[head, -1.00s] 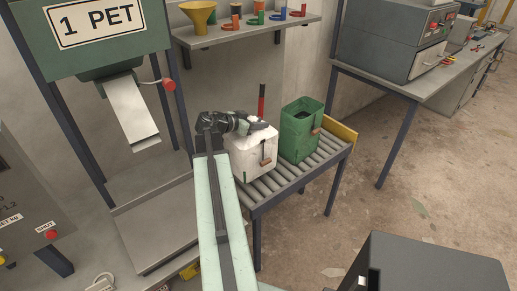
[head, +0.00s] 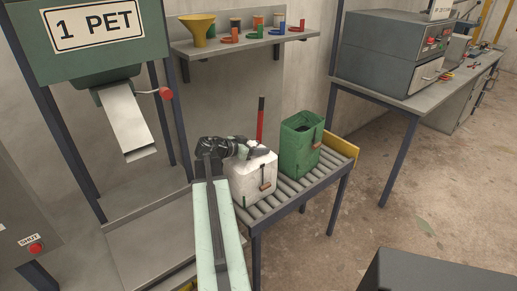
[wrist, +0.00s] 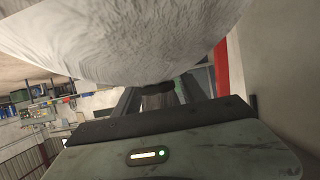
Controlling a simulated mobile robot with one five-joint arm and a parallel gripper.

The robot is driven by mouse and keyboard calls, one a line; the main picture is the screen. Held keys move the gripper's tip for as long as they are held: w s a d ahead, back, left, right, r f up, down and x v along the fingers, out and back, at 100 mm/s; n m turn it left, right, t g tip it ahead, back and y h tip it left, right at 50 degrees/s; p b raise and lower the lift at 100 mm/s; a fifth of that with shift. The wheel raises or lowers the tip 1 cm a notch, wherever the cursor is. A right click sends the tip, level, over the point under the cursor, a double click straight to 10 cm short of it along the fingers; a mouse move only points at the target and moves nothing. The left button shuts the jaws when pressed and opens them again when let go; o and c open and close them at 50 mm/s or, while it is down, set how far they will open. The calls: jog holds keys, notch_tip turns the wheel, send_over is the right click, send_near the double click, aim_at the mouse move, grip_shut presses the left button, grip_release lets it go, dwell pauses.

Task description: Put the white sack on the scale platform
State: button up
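The white sack (head: 250,180) is a bulky, boxy bag with a brown tag on its front, upright at the near end of the roller table. My gripper (head: 256,150) is at its top and looks shut on the bunched white neck; the fingertips are partly hidden. I cannot tell whether the sack's base touches the rollers. In the wrist view the sack (wrist: 130,35) fills the top, close to the camera. A flat grey plate (head: 160,243), which looks like the scale platform, lies left of the sack under the hopper chute.
A green sack (head: 301,142) stands behind right on the roller table (head: 318,176). A red post (head: 260,120) rises behind the white sack. The chute (head: 126,122) hangs over the grey plate between dark frame legs. A dark box (head: 435,272) is at front right.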

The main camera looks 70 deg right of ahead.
jog(key=shift+r, duration=0.2)
jog(key=p+v, duration=0.5)
jog(key=v, duration=0.7)
